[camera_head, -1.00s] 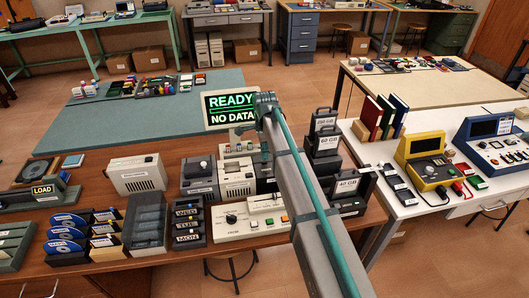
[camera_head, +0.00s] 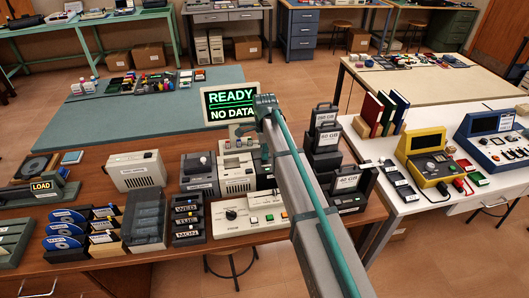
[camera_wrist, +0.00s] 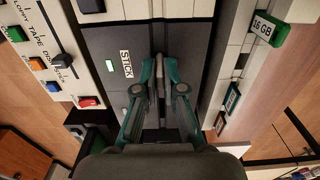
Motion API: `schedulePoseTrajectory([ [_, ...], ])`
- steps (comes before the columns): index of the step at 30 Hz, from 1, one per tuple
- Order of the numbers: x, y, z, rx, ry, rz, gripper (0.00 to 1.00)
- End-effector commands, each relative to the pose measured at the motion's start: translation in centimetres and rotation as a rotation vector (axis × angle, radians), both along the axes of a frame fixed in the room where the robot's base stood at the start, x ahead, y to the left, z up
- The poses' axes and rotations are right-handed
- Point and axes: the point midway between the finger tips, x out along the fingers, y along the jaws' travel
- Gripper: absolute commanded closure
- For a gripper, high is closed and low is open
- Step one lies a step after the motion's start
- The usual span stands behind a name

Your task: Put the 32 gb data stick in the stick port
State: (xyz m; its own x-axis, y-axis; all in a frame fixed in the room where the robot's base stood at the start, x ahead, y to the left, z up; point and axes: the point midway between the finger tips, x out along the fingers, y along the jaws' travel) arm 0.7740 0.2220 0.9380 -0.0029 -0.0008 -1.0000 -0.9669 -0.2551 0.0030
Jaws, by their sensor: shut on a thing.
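In the wrist view my gripper (camera_wrist: 168,78) is over a dark grey panel (camera_wrist: 103,43) with a white STICK label (camera_wrist: 126,63). A small green light (camera_wrist: 110,66) glows beside the label. The fingers are closed in on a small grey piece between their tips, apparently a data stick; its label does not show. The fingers hide the port opening, so I cannot tell whether the piece is in it or above it. A green 16 GB stick (camera_wrist: 267,28) stands in a pale rack at the right. In the head view my arm hides the gripper.
Coloured buttons and a slider (camera_wrist: 62,60) are close on the left in the wrist view. In the head view a READY / NO DATA screen (camera_head: 230,104) stands behind, and dark GB-labelled units (camera_head: 345,183) stand right of my arm.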

Motion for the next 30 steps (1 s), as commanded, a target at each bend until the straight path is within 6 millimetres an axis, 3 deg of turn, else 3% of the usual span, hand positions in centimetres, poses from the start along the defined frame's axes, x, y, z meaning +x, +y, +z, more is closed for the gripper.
schedulePoseTrajectory([
  [10,0.0,0.0,0.0,0.000,0.000,0.000,1.00],
  [12,0.0,0.0,0.0,0.000,0.000,0.000,0.82],
  [16,0.0,0.0,0.0,0.000,0.000,0.000,0.63],
  [30,0.0,0.0,1.0,0.000,0.000,0.000,0.63],
])
